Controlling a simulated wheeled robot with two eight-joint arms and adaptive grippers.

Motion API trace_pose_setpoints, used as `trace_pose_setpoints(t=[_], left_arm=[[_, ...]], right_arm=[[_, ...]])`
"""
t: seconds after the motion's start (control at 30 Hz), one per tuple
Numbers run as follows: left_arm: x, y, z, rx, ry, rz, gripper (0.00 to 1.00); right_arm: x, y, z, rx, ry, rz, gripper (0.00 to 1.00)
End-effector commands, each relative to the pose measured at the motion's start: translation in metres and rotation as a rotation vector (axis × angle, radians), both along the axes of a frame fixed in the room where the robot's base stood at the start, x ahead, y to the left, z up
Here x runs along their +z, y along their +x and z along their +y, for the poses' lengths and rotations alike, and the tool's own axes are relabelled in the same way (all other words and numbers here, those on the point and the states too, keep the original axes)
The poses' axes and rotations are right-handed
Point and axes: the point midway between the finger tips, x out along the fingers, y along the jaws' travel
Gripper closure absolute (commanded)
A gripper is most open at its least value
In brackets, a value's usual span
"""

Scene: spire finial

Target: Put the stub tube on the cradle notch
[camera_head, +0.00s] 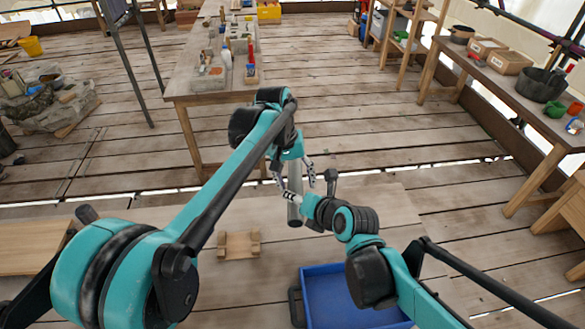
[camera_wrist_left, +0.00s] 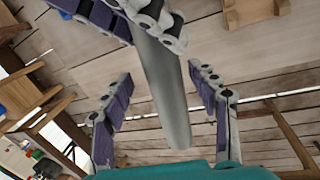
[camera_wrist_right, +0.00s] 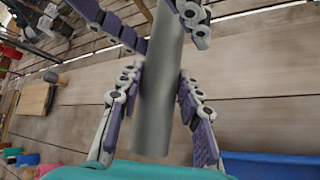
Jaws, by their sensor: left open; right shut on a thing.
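The stub tube (camera_head: 295,210) is a plain grey cylinder, held upright or nearly so above the pale board. My right gripper (camera_wrist_right: 157,82) is shut on it, with a finger on each side. My left gripper (camera_wrist_left: 163,78) is open, and its fingers stand apart on both sides of the tube's other end, with gaps visible in the left wrist view. The cradle (camera_head: 239,245) is a small wooden piece with raised ends on the board, left of and below the tube in the head view.
A blue bin (camera_head: 345,300) stands at the front, right of the cradle. The pale board (camera_head: 385,205) is mostly clear around the cradle. A workbench (camera_head: 190,80) with tools stands behind my left arm. Another bench (camera_head: 500,85) with boxes and pots is at the right.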

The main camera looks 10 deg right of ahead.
Motion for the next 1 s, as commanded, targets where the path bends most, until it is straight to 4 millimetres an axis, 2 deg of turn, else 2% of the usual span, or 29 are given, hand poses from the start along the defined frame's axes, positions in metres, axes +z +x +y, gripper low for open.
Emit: trace_pose_setpoints(t=[0.13,0.43,0.63,0.67,0.7,0.73,0.8,0.83,1.0], left_arm=[[-0.0099,-0.0003,-0.0018,0.000,0.000,0.000,0.40],[-0.0118,-0.0003,-0.0022,0.000,0.000,0.000,0.40],[-0.0116,-0.0005,-0.0027,-0.001,-0.001,0.000,0.93],[-0.0115,-0.0006,-0.0029,-0.001,-0.002,0.000,1.00],[-0.0115,-0.0008,-0.0032,-0.001,-0.002,0.000,1.00],[-0.0112,-0.0010,-0.0035,-0.002,-0.003,0.000,1.00],[-0.0112,-0.0010,-0.0035,-0.002,-0.003,0.000,1.00],[-0.0112,-0.0009,-0.0034,-0.001,-0.002,0.000,1.00],[-0.0113,-0.0006,-0.0028,-0.001,-0.001,0.000,1.00]], right_arm=[[0.0003,0.0003,0.0000,-0.001,0.000,-0.001,1.00],[0.0003,0.0003,0.0000,-0.001,0.000,-0.001,1.00],[0.0004,0.0002,0.0003,0.001,0.001,0.000,1.00],[0.0005,0.0002,0.0004,0.001,0.001,0.000,1.00],[0.0004,0.0001,0.0007,0.001,0.001,0.000,1.00],[0.0004,0.0001,0.0008,0.002,0.001,0.000,0.63],[0.0004,0.0000,0.0010,0.002,0.001,0.000,0.44],[0.0004,0.0001,0.0008,0.002,0.001,0.000,0.41],[0.0003,0.0000,0.0004,0.001,0.001,0.000,0.41]])
